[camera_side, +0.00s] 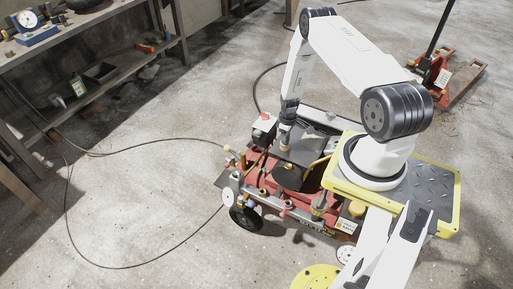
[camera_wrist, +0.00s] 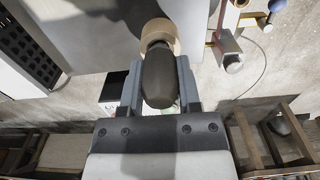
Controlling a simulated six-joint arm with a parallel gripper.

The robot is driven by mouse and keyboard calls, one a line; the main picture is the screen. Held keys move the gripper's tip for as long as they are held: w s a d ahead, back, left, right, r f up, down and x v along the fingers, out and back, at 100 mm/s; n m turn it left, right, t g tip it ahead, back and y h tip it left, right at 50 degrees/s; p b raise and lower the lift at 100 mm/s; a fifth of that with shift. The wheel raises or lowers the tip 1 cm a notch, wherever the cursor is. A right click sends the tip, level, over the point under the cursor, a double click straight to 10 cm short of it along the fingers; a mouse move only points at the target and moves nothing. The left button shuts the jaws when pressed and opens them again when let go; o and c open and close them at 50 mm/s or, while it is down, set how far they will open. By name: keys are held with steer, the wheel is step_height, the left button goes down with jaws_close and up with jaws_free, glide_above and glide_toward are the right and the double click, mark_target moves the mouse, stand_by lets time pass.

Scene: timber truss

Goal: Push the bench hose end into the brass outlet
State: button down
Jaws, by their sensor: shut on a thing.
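My gripper (camera_side: 286,138) points down over the red machine on the cart in the side view. In the wrist view my gripper (camera_wrist: 159,88) is shut on a dark rounded piece (camera_wrist: 158,80) with a tan collar (camera_wrist: 160,36) at its far end. I cannot tell whether this piece belongs to a hose. A dark hose (camera_side: 150,146) runs from the bench side to small fittings (camera_side: 229,151) at the cart's left corner. Another hose length (camera_side: 155,262) loops over the floor to the cart's front. Brass-coloured fittings (camera_wrist: 225,40) show at upper right in the wrist view; which is the outlet is unclear.
The red machine (camera_side: 264,183) has several pipes and fittings crowded along its front edge. A workbench (camera_side: 75,45) with tools stands at upper left. A red pallet jack (camera_side: 445,75) stands at upper right. The concrete floor left of the cart is clear except for the hose.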

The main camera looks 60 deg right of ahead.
steer(key=shift+r, duration=0.4)
steer(key=s+a+r, duration=0.8)
steer(key=s+r, duration=0.3)
steer(key=shift+a+r, duration=0.2)
steer(key=shift+s, duration=0.1)
steer(key=c, duration=0.8)
jaws_free()
jaws_close()
steer(key=shift+f, duration=0.1)
stand_by(0.4)
